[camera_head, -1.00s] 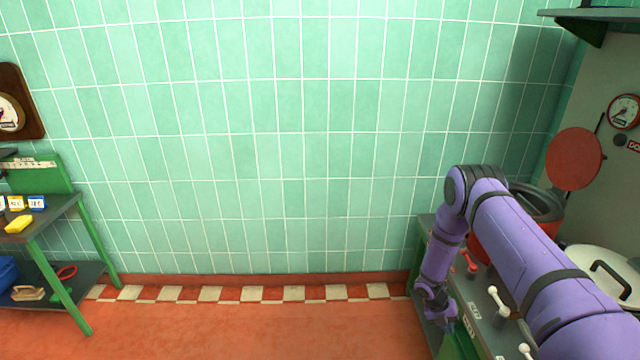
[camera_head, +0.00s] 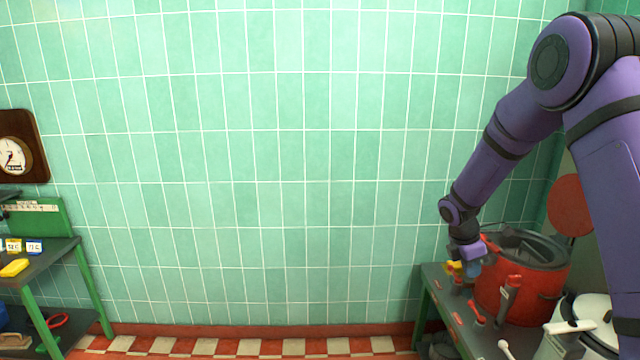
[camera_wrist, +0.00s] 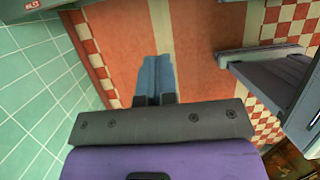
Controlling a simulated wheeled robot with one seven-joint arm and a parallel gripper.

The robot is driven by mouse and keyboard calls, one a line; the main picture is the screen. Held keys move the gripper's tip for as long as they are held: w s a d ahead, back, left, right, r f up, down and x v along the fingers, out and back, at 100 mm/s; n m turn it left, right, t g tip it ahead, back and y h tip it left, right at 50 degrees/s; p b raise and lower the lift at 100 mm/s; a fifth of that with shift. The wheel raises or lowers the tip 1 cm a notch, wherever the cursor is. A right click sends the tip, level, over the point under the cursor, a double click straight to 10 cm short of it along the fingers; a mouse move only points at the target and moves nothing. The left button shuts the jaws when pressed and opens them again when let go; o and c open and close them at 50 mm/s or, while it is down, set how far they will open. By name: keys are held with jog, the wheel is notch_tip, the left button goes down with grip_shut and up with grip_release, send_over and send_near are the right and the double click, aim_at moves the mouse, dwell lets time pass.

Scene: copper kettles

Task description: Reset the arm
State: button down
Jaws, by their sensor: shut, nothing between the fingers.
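My purple arm is raised at the right of the head view, bent at a high elbow. My gripper (camera_head: 472,269) hangs from it, pointing down beside the red pot and partly hard to make out. In the wrist view its two blue fingers (camera_wrist: 156,65) lie side by side with no gap and nothing between them. Below them shows the red floor (camera_wrist: 197,60).
The red pot (camera_head: 535,290) stands on the right-hand bench (camera_head: 437,285), with several levers in front and a white-lidded vessel (camera_head: 592,310) nearer. A green-legged table (camera_head: 60,250) stands at left. The floor between is clear.

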jog(key=s+a+r+m+t+y, duration=0.1)
jog(key=s+a+r+m, duration=0.1)
jog(key=s+r+m, duration=0.65)
jog(key=s+a+r+m+t+y, duration=0.15)
jog(key=s+r, duration=0.45)
jog(key=r, duration=0.7)
jog(key=s+a+r+m+t, duration=0.1)
jog(key=s+r+m, duration=0.1)
jog(key=s, duration=0.5)
jog(key=s+a+r+m+t+y, duration=0.1)
jog(key=s+a+r+m, duration=0.1)
jog(key=s, duration=0.5)
jog(key=s+a+r+m+t, duration=0.1)
jog(key=s+r+m, duration=0.1)
jog(key=s+m, duration=0.2)
jog(key=s, duration=0.3)
jog(key=shift+s+a+r, duration=0.25)
jog(key=shift+s+a, duration=0.05)
jog(key=shift+a, duration=0.05)
jog(key=shift+y, duration=0.25)
